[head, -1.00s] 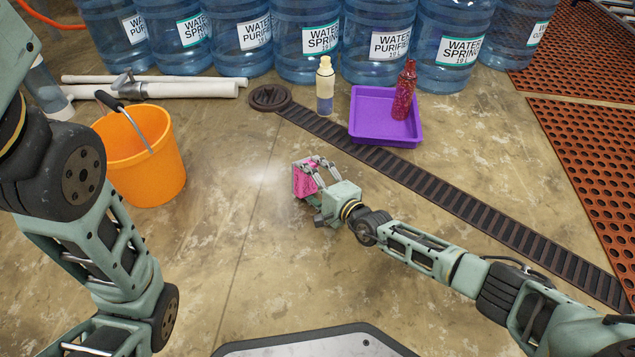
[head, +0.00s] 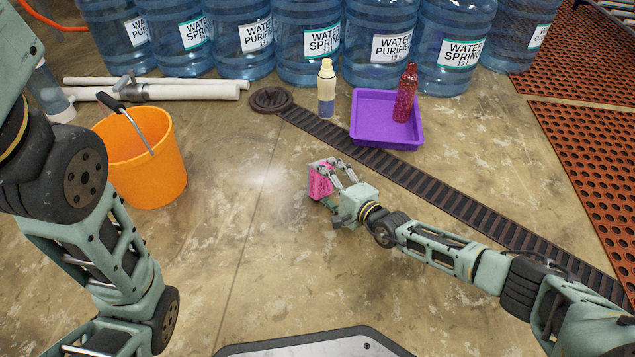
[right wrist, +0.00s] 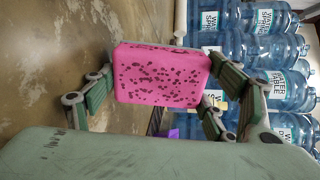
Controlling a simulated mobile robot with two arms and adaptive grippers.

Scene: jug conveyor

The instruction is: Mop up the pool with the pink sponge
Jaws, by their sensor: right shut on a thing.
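My right gripper (head: 337,178) is shut on the pink sponge (head: 319,182), near the middle of the floor. In the right wrist view the sponge (right wrist: 160,76) sits between the fingers, its face dotted with dark pores. I cannot tell whether the sponge touches the floor. The pool is hard to make out; a pale glossy patch (head: 266,176) on the concrete lies left of the sponge, and it may be wet or only a reflection. My left arm comes in at the left, but its gripper is out of view.
An orange bucket (head: 155,175) stands at the left. A purple tray (head: 370,125) with a red bottle (head: 405,92) and a cream-topped bottle (head: 326,88) are beyond the sponge. A drain grate (head: 430,185) runs diagonally. Water jugs (head: 308,62) line the back. The near floor is clear.

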